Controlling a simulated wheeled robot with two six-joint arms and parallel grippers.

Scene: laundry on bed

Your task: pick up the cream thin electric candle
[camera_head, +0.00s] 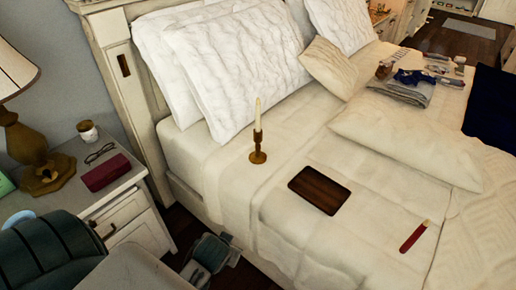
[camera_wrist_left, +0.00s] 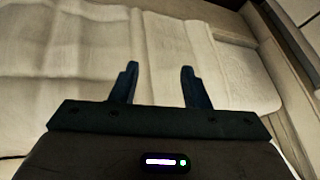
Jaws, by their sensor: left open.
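The cream thin electric candle (camera_head: 258,112) stands upright in a brown turned holder (camera_head: 258,148) on the bed, near its left edge and in front of the pillows. My left gripper (camera_wrist_left: 158,75) shows in the left wrist view with its two dark fingers apart and nothing between them. Pale bedding lies beyond the fingers. The candle does not show in the left wrist view. In the head view, parts of my left arm (camera_head: 50,250) show at the lower left, well apart from the candle. My right gripper is not in view.
A dark brown tray-like slab (camera_head: 319,190) and a red stick with a pale tip (camera_head: 413,237) lie on the bed. White pillows (camera_head: 235,62) lean behind the candle. A nightstand (camera_head: 130,205) with a lamp (camera_head: 30,150) stands left. Bedding beside the candle is clear.

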